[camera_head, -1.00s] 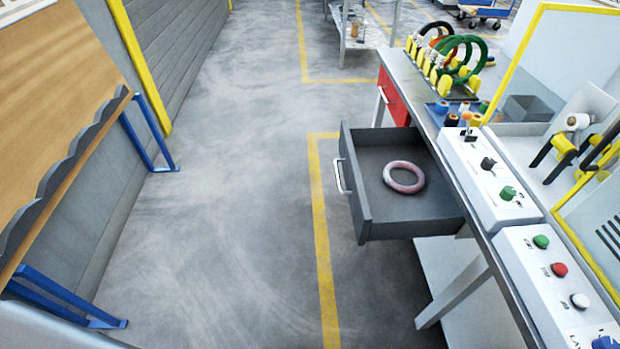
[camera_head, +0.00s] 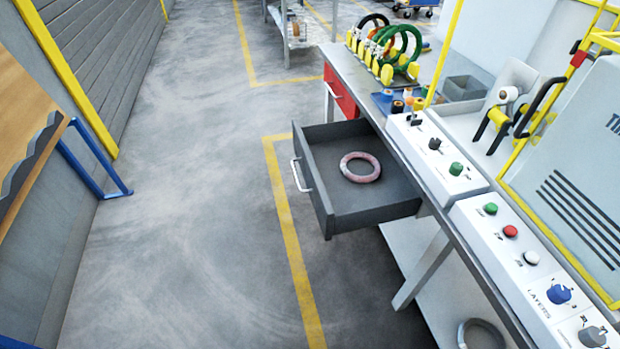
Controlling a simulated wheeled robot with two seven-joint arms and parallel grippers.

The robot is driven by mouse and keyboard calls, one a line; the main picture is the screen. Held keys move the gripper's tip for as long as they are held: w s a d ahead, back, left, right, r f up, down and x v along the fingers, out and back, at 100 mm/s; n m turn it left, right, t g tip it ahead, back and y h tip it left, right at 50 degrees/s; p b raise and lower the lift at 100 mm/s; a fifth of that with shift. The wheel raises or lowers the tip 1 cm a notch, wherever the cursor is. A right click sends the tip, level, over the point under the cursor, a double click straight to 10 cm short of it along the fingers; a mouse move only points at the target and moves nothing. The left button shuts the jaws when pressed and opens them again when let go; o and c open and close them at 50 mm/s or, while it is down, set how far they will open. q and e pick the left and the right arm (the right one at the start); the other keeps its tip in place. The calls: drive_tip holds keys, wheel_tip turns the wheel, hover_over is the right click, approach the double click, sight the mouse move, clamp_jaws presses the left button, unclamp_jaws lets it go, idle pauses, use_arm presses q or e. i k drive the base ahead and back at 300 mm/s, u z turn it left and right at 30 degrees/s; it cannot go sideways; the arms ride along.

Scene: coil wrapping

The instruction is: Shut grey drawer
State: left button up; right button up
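The grey drawer (camera_head: 352,207) is pulled out from under the workbench on the right and stands open. Its silver handle (camera_head: 300,174) is on the front panel, which faces left. A pinkish wrapped ring coil (camera_head: 360,167) lies flat inside the drawer. Neither of my grippers shows in the head view.
A closed red drawer (camera_head: 341,94) is farther along the bench. Control boxes with knobs and buttons (camera_head: 509,231) stand on the bench, and green and black coils (camera_head: 400,48) hang on a rack. Another ring (camera_head: 481,335) lies on the lower shelf. The floor left of the drawer is clear.

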sight(341, 204)
drive_tip(key=k, duration=0.65)
drive_tip(key=u, duration=0.2)
drive_tip(key=i, duration=1.75)
drive_tip(key=z, duration=0.8)
